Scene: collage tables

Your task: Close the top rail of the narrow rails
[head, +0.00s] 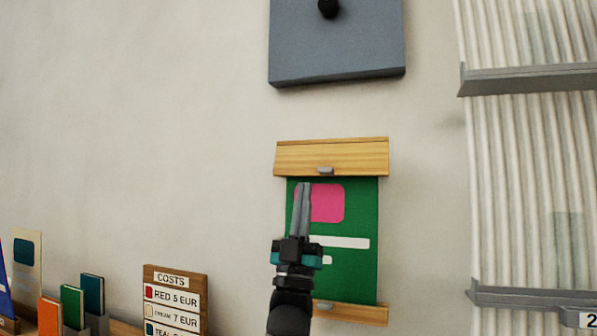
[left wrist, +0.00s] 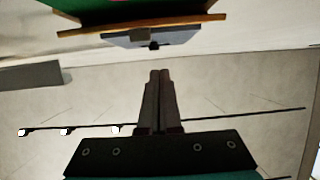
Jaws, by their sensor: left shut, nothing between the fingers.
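The narrow rails hold a green poster (head: 352,212) with a pink patch and pale strips on the wall. The wooden top rail (head: 331,152) is a broad board with a small grey tab at its lower edge. It also shows in the left wrist view as a wooden bar (left wrist: 190,21) near the top. The bottom rail (head: 360,313) is partly hidden by my left arm. My left gripper (head: 304,184) is shut and empty, its tips pointing up in front of the poster, just below the top rail. It shows closed in the left wrist view (left wrist: 160,72).
A grey panel (head: 337,60) with a black knob is above the rails. Grey ledges (head: 530,80) on a ribbed panel stand at right. A costs board (head: 175,275) and several coloured cards are at lower left. The wall between is bare.

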